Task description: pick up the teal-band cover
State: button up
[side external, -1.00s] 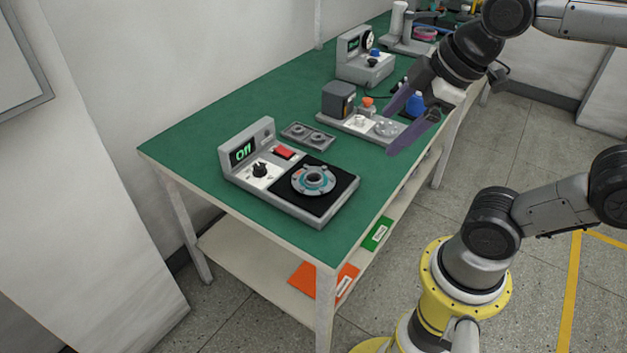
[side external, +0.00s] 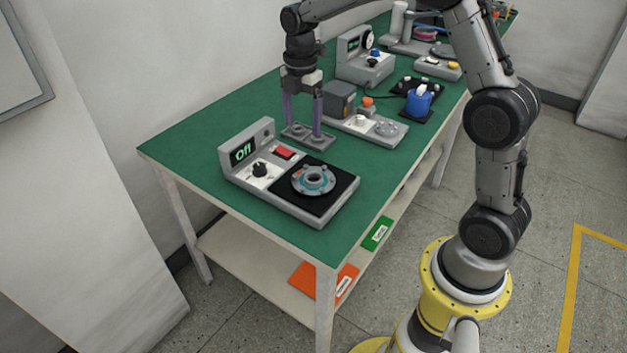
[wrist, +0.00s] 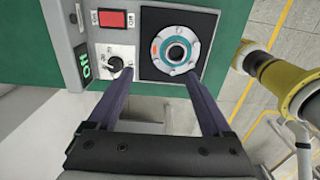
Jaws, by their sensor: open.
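The teal-band cover (side external: 313,179) is a round grey disc with a teal ring and a central hole. It lies flat on the black pad of the grey device at the near end of the green bench. In the wrist view the cover (wrist: 177,50) is beyond the fingertips, slightly right of centre. My gripper (side external: 303,134) is open and empty, pointing down above the small grey tray behind the device in the side view. Its two purple fingers also show in the wrist view (wrist: 158,75), spread wide. The cover is apart from both fingers.
The device (side external: 235,176) has an "Off" display, a black knob and a red switch. The small grey tray (side external: 322,145) with round recesses sits behind it. A grey fixture (side external: 352,136), a blue object (side external: 419,101) and other equipment stand farther back. The bench's left side is clear.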

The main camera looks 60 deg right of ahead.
send_over(302, 175)
jog(key=f, duration=0.8)
jog(key=shift+d+f, duration=0.15)
jog(key=shift+d, duration=0.25)
jog(key=shift+a+f, duration=0.2)
jog(key=shift+f, duration=1.15)
jog(key=shift+a+f, duration=0.15)
jog(key=shift+f, duration=1.15)
jog(key=shift+c, duration=0.3)
grip_shut()
